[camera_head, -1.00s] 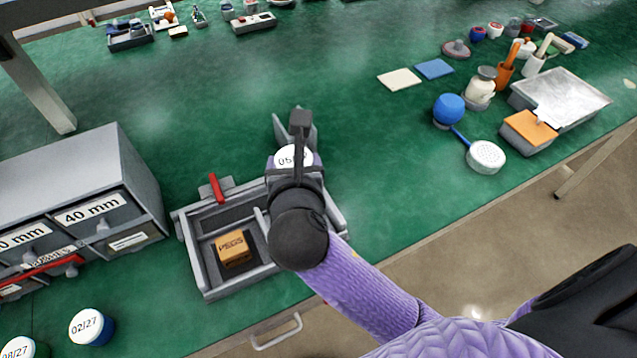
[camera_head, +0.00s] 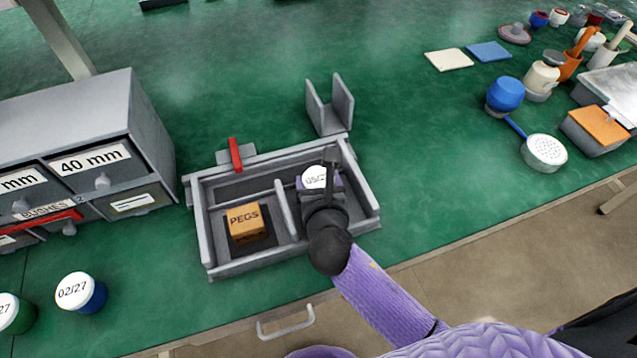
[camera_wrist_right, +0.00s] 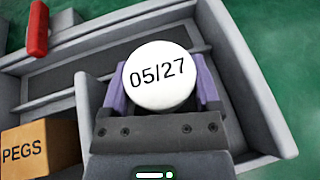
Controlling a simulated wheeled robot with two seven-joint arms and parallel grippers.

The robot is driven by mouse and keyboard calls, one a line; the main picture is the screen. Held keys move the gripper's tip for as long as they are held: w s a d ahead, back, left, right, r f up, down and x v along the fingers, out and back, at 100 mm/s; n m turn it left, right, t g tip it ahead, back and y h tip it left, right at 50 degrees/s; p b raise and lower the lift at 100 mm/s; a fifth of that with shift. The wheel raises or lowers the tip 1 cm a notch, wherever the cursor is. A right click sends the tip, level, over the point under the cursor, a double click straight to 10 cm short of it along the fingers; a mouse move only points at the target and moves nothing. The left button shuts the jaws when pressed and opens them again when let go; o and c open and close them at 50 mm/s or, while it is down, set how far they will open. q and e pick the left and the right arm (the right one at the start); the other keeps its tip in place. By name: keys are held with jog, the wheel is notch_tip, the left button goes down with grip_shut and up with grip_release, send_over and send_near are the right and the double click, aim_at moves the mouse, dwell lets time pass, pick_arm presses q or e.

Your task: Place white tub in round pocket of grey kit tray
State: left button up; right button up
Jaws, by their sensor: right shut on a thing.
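The white tub (camera_head: 315,177) has a round white lid reading 05/27, and it also shows in the right wrist view (camera_wrist_right: 158,76). My right gripper (camera_head: 321,184) is shut on it, with a purple finger on each side in the wrist view (camera_wrist_right: 160,92). The tub is over or inside the right compartment of the grey kit tray (camera_head: 207,232). The round pocket is hidden under the tub and gripper, so I cannot tell whether the tub touches the floor there. My left gripper is not in view.
An orange PEGS box (camera_head: 246,223) sits in the tray's left compartment. A red lever (camera_head: 235,155) stands at the tray's back edge. A grey U-shaped holder (camera_head: 330,104) stands behind the tray. A drawer cabinet (camera_head: 90,130) is at left.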

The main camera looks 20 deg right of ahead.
jog(key=o, duration=0.9)
jog(key=shift+f, duration=0.15)
jog(key=shift+o, duration=1.2)
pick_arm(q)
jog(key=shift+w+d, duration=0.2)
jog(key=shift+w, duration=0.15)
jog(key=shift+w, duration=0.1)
pick_arm(e)
jog(key=shift+s+r, duration=0.25)
jog(key=shift+r, duration=0.15)
jog(key=p+v, duration=0.4)
jog(key=v, duration=0.6)
jog(key=shift+s, duration=0.25)
jog(key=shift+s+a+r, duration=0.1)
jog(key=shift+s+r, duration=0.1)
jog(key=shift+s, duration=0.25)
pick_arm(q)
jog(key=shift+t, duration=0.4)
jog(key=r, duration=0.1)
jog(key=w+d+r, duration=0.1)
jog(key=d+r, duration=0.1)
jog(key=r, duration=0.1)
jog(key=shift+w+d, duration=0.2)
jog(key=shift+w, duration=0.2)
